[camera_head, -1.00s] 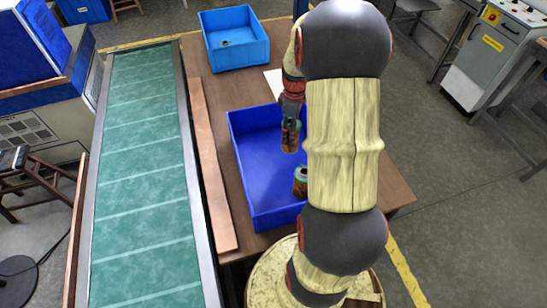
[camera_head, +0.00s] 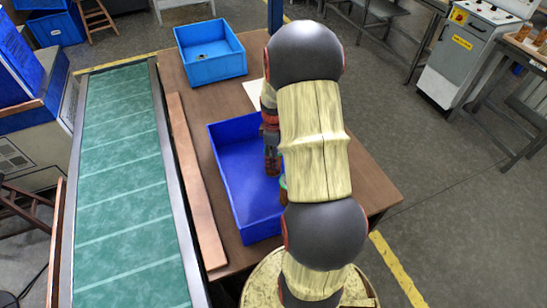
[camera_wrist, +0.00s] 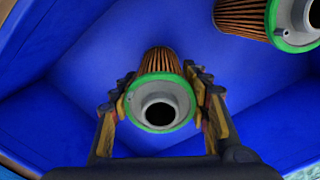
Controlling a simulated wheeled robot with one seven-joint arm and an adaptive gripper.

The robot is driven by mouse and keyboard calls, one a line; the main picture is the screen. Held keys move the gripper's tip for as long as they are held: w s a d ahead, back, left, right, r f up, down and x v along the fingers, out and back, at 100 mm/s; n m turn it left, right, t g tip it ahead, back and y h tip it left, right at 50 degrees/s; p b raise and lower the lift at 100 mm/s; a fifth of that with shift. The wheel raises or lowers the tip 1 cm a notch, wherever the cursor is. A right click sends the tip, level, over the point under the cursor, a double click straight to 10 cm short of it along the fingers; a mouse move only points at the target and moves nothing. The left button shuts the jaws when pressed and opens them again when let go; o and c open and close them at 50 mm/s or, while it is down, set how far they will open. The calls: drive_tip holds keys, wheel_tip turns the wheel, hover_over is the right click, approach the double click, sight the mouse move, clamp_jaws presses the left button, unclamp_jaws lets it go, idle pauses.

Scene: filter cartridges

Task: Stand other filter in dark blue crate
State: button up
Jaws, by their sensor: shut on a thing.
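My gripper (camera_head: 271,162) is inside the dark blue crate (camera_head: 243,180), toward its right side. In the wrist view my gripper (camera_wrist: 167,108) is shut around a filter (camera_wrist: 158,63) with brown pleats, a green rim and a grey cap with a dark hole. The cap faces the camera. I cannot tell whether its lower end touches the crate floor. Another filter (camera_wrist: 245,14) of the same kind stands in the crate at upper right of the wrist view, apart from the held one. In the head view my arm hides nearly all of it.
A lighter blue crate (camera_head: 212,68) with a small dark thing inside stands at the table's far end. A wooden strip (camera_head: 195,185) and a green conveyor (camera_head: 120,180) run along the left. The left part of the dark blue crate is empty.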

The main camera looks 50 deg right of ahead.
drive_tip(key=shift+f, duration=0.15)
drive_tip(key=o, duration=1.2)
drive_tip(key=shift+c, duration=0.2)
drive_tip(key=shift+o, duration=0.3)
wheel_tip(320, 180, up, 12)
drive_tip(key=shift+r+p, duration=0.25)
drive_tip(key=shift+p, duration=1)
drive_tip(key=a+r+m+t+h, duration=0.1)
drive_tip(key=a+r, duration=0.6)
drive_tip(key=a, duration=0.3)
drive_tip(key=a+r+m+t, duration=0.1)
drive_tip(key=a+r+t, duration=0.1)
drive_tip(key=a+r, duration=0.65)
drive_tip(key=s+a+r+m+t, duration=0.1)
drive_tip(key=s+a+r, duration=0.1)
drive_tip(key=s+a, duration=0.3)
drive_tip(key=s+a+r+m+t+y, duration=0.1)
drive_tip(key=s+a, duration=0.4)
drive_tip(key=a, duration=0.5)
drive_tip(key=shift+a+r+m+t, duration=0.3)
drive_tip(key=shift+r+m, duration=0.3)
drive_tip(key=shift+r, duration=0.15)
